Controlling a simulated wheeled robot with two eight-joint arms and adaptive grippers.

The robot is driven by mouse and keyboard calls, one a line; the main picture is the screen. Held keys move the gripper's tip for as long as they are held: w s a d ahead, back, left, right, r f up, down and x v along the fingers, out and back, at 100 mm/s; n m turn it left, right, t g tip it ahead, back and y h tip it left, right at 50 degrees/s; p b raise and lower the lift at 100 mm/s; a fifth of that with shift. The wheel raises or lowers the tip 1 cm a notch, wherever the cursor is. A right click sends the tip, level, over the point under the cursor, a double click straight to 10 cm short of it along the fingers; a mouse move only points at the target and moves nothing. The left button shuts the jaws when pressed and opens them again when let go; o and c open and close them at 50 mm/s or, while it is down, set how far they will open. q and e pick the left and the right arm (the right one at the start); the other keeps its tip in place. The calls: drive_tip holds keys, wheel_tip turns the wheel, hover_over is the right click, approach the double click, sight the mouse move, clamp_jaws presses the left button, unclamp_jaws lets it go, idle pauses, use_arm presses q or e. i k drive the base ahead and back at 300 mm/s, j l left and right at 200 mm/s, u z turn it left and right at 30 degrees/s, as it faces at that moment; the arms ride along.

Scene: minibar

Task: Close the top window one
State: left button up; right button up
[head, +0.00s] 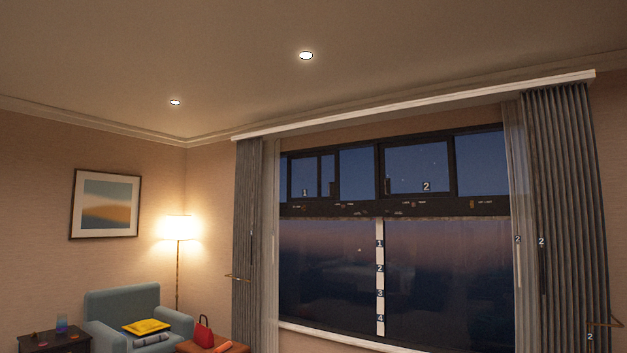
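The top window one (304,178) is the left dark-framed pane in the upper row of the window, with a small white "1" on it. A narrow upright frame bar and a second narrow pane stand just right of it. The top window two (416,168), labelled "2", sits further right in the same row. A dark rail (395,208) with small markings runs below both. I cannot tell from here how far the panes stand open. Neither of my grippers is in view.
Grey curtains hang at the left (247,240) and right (565,210) of the window. A blue armchair (125,305), a lit floor lamp (179,228), a dark side table (55,340) and a wooden table (235,348) with a red bag (204,333) stand at lower left.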

sight(334, 186)
drive_tip(key=i+j+u, duration=0.2)
drive_tip(key=j, duration=0.25)
drive_tip(key=i+j+u, duration=0.15)
drive_tip(key=i+j, duration=0.15)
drive_tip(key=j, duration=0.15)
drive_tip(key=i+j, duration=0.3)
drive_tip(key=i, duration=0.15)
drive_tip(key=i+j, duration=0.3)
drive_tip(key=i, duration=0.2)
drive_tip(key=i+j, duration=0.3)
drive_tip(key=i, duration=0.15)
drive_tip(key=i+l+z, duration=0.2)
drive_tip(key=i+z, duration=0.15)
drive_tip(key=i, duration=0.4)
drive_tip(key=i+z, duration=0.35)
drive_tip(key=i, duration=0.35)
drive_tip(key=i+j+z, duration=0.35)
drive_tip(key=i, duration=0.4)
drive_tip(key=l, duration=0.1)
